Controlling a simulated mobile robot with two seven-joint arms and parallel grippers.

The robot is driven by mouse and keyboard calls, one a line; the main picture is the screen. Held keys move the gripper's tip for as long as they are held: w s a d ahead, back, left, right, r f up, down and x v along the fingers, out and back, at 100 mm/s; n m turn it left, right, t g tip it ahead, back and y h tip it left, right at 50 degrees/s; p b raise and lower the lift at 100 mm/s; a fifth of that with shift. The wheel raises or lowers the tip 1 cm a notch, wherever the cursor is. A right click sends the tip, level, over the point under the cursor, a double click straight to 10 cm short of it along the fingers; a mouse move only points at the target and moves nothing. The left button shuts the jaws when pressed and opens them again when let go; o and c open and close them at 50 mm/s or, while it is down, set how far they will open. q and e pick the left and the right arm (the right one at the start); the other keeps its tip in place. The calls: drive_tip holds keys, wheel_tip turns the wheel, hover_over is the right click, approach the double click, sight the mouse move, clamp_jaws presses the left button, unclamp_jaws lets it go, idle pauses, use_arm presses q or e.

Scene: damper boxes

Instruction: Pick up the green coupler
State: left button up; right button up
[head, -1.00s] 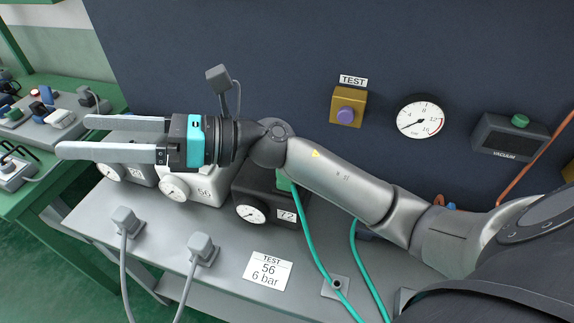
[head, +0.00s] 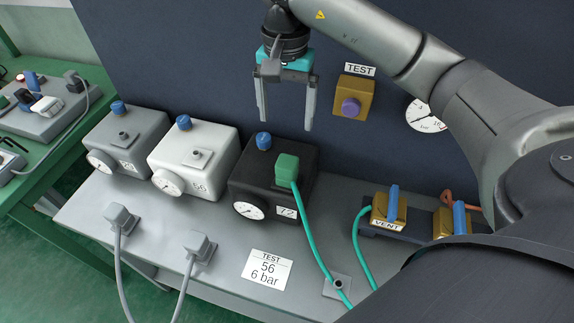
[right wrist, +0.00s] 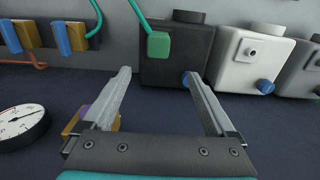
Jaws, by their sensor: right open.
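The green coupler (head: 287,170) sits on top of the black box (head: 262,190) labelled 72, with a green hose running down from it to the bench. My right gripper (head: 286,120) is open and empty, pointing down, above and behind the black box, apart from the coupler. In the right wrist view the coupler (right wrist: 158,45) shows ahead, beyond the open fingers (right wrist: 160,75) and between them, against the black box (right wrist: 176,55). My left gripper is not in view.
A white box (head: 195,160) labelled 56 and a grey box (head: 128,138) stand left of the black box. A TEST button (head: 350,107) is on the wall near my right gripper. VENT valves (head: 388,208) sit at right. A card (head: 268,268) reads 56, 6 bar.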

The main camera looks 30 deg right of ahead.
sight(287, 162)
wheel_tip(287, 162, down, 9)
drive_tip(key=shift+s+f, duration=0.1)
drive_tip(key=shift+f, duration=0.05)
drive_tip(key=shift+s+a+f, duration=0.1)
drive_tip(key=shift+s+f, duration=0.05)
drive_tip(key=shift+f, duration=1.2)
drive_tip(key=shift+s+f, duration=0.15)
drive_tip(key=shift+f, duration=1.15)
clamp_jaws()
